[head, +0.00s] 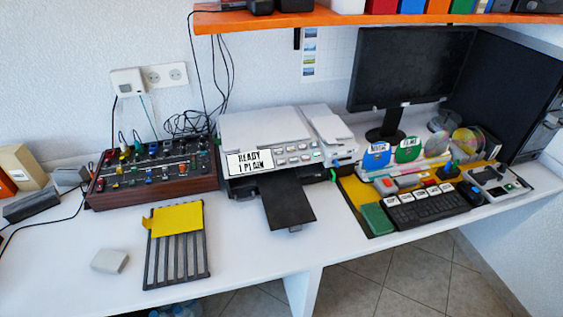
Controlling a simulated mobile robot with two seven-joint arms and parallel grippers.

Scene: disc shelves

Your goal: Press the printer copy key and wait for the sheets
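The printer (235,133) stands in the middle of the white desk against the wall. Its label panel (250,162) reads "READY 1 PLAIN". Several small keys (297,152) sit in rows to the right of the panel; their markings are too small to read, so I cannot tell which is the copy key. The black output tray (287,203) reaches out toward the desk's front edge, and no sheet shows on it. Neither of my grippers is in view.
A mixer (155,178) stands left of the printer. A dark slatted rack (177,262) with a yellow piece (178,220) lies in front. Right are a keyboard (428,206), discs (464,140) and a monitor (410,68). An orange shelf (380,20) hangs above.

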